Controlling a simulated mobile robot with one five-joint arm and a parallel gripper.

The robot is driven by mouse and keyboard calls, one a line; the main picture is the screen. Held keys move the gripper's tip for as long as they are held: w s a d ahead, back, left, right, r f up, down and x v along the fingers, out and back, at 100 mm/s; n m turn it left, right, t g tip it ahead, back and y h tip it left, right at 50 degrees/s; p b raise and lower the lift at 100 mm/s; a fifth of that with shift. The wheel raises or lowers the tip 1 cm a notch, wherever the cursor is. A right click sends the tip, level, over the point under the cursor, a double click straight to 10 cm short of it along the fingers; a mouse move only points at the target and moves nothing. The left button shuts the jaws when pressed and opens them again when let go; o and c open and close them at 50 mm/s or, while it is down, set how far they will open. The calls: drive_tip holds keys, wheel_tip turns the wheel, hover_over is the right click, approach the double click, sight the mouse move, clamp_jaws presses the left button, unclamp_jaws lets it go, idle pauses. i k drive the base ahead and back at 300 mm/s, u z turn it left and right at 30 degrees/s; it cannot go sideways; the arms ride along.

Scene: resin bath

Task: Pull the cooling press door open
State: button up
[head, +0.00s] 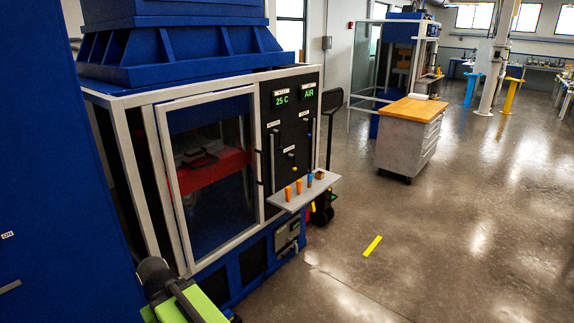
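The cooling press (110,72) is a large blue machine with a light metal frame, at the left of the head view. Its door (222,212) is a clear panel in a light grey frame and looks closed. Through the panel I see a red part (205,172) with a pale piece on it. A small dark fitting shows at the door's right edge; I cannot make out a handle. Part of my arm, green and black, shows at the bottom left, in front of the door's lower left corner. I cannot see my gripper's fingers.
A control panel (291,140) reads 25 C and AIR. Below it, a grey shelf (280,203) holds orange and blue items and juts out right of the door. A pallet jack (327,208) stands beyond. A wood-topped cabinet (408,140) stands farther back.

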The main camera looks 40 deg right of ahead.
sight(160, 109)
drive_tip(key=z, duration=0.3)
drive_tip(key=i, duration=1)
drive_tip(key=u, duration=0.05)
